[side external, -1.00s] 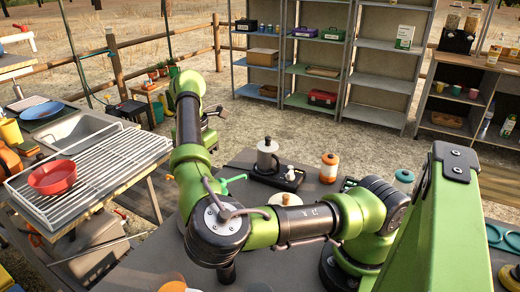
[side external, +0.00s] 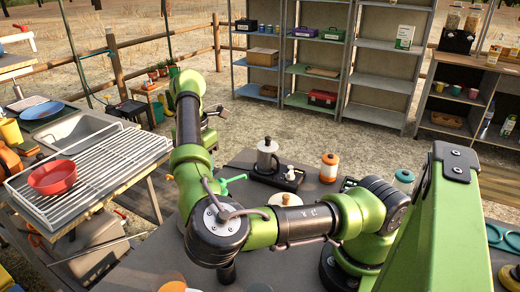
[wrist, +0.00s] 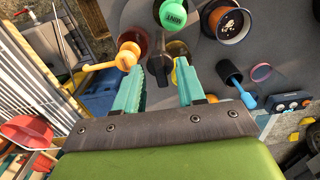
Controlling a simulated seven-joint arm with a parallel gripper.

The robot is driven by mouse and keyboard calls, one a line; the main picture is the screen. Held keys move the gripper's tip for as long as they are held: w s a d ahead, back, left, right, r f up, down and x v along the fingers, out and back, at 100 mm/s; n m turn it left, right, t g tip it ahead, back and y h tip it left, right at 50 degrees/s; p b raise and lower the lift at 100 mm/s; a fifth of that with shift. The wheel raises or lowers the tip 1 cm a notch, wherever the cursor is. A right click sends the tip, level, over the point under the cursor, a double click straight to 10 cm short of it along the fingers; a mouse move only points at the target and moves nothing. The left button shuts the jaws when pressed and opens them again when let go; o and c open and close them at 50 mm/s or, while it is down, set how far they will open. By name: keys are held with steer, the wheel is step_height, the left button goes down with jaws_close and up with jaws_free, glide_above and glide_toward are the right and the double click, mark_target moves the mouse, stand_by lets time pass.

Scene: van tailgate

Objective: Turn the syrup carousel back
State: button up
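In the wrist view, the syrup carousel shows as a grey round plate (wrist: 205,62) with bottles around it, seen from above and partly covered by them. One bottle has a green top marked MINT (wrist: 172,14). Another has a yellow-orange pump (wrist: 103,66) pointing left. A dark pump (wrist: 183,72) lies near my fingertips. My gripper (wrist: 160,72) has its teal fingers spread, with a clear gap between them. The bottles stand just past the fingertips; I cannot tell whether a finger touches one. In the side view, my arm hides most of the carousel, and my fingers cannot be made out.
In the side view, a moka pot (side external: 267,156) on a dark tray and an orange canister (side external: 329,168) stand behind my arm. A red bowl (side external: 52,177) sits on the wire rack (side external: 105,180) at left.

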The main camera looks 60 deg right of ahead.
step_height(320, 180, up, 17)
stand_by(0.4)
steer(key=shift+f, duration=0.1)
